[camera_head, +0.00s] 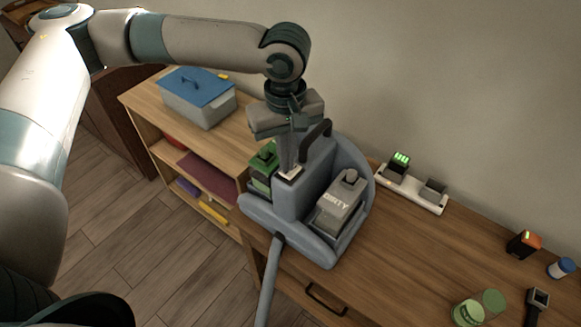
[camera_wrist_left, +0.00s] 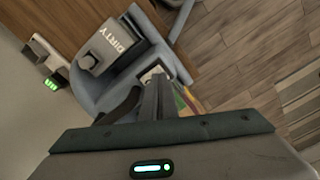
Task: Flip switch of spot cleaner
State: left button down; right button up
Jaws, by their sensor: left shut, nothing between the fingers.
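The spot cleaner (camera_head: 333,246) is a grey-blue machine on the wooden cabinet top, with a dark carry handle, a grey tank marked DIRTY (camera_head: 338,203) and a green tank (camera_head: 262,168). It also shows in the left wrist view, with its DIRTY tank (camera_wrist_left: 103,47). A small pale switch plate (camera_head: 291,175) sits on top of the body, also seen in the wrist view (camera_wrist_left: 151,72). My left gripper (camera_head: 287,167) is shut and empty, pointing down, its fingertips at the switch plate. I cannot tell whether they touch it. The fingers partly hide the switch. My right gripper is out of view.
A clear bin with a blue lid (camera_head: 198,100) stands on the shelf unit at left. Green jars (camera_head: 468,313), an orange-black device (camera_head: 523,244) and a blue-capped bottle (camera_head: 561,268) stand at right.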

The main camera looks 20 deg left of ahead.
pick_arm(q)
jog(key=shift+f, duration=0.25)
dwell(0.3)
jog(key=shift+f, duration=0.5)
dwell(0.4)
jog(key=shift+s, duration=0.1)
notch_tip(320, 180, up, 7)
jog(key=p, duration=0.8)
dwell(0.4)
dwell(0.5)
